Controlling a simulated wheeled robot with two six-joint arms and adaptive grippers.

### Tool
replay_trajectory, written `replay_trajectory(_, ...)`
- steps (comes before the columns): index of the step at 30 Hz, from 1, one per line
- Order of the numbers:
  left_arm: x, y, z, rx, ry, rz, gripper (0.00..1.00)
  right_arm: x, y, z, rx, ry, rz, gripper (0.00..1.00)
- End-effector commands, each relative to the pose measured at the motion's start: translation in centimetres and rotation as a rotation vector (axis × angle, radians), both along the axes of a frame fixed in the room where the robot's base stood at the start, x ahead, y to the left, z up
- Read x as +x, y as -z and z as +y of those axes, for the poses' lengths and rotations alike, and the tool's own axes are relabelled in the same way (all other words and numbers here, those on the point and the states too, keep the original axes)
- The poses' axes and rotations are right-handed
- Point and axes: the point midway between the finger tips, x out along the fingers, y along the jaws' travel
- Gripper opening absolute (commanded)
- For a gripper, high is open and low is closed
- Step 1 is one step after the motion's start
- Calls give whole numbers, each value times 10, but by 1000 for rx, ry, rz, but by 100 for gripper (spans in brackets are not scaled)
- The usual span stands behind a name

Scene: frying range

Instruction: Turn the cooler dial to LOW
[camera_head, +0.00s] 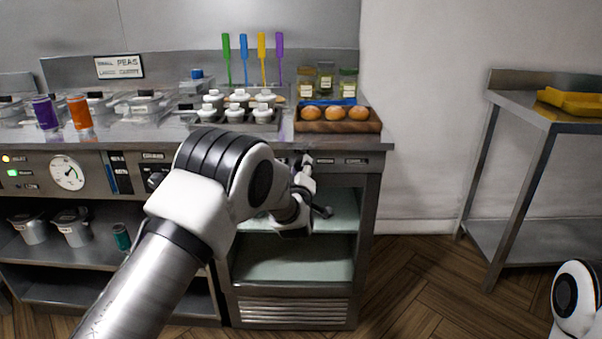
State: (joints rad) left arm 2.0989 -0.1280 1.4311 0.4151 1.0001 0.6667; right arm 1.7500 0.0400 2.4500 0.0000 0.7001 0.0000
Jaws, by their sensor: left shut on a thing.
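The cooler (293,257) is the open-fronted cabinet at the counter's right end, with pale shelves and a vent grille at its foot. My left gripper (306,166) is at the metal front panel above the cooler's opening. It is shut on a small dark thing there, which by its place is the cooler dial; the gripper and wrist hide most of it, so its setting cannot be read. Small labels (340,160) sit on the panel just right of the gripper. Of my right arm only a white link shows at the lower right; its gripper is out of view.
A wooden tray (338,126) with buns stands on the counter above the gripper. White-lidded containers (238,98) stand to its left. A black knob (155,181) and a gauge (67,172) are on the panel further left. A steel table (520,105) with a yellow tray (570,101) stands right, beyond clear floor.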

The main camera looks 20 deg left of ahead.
Motion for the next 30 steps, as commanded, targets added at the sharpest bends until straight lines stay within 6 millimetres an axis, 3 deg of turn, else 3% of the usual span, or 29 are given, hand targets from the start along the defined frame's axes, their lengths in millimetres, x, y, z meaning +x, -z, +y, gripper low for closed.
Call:
replay_trajectory(12, 0, 1, 0, -204, 0, -59, 6, 0, 10, 0, 0, 0, 0, 0)
replay_trajectory(28, 0, 0, 0, -233, -1, -67, 6, 0, 11, 0, 0, 0, 0, 0)
replay_trajectory(29, 0, 0, 0, -233, -1, -67, 44, 0, 11, 0, 0, 0, 0, 0)
replay_trajectory(30, 0, 0, 0, -233, -1, -67, 58, 0, 11, 0, 0, 0, 0, 0)
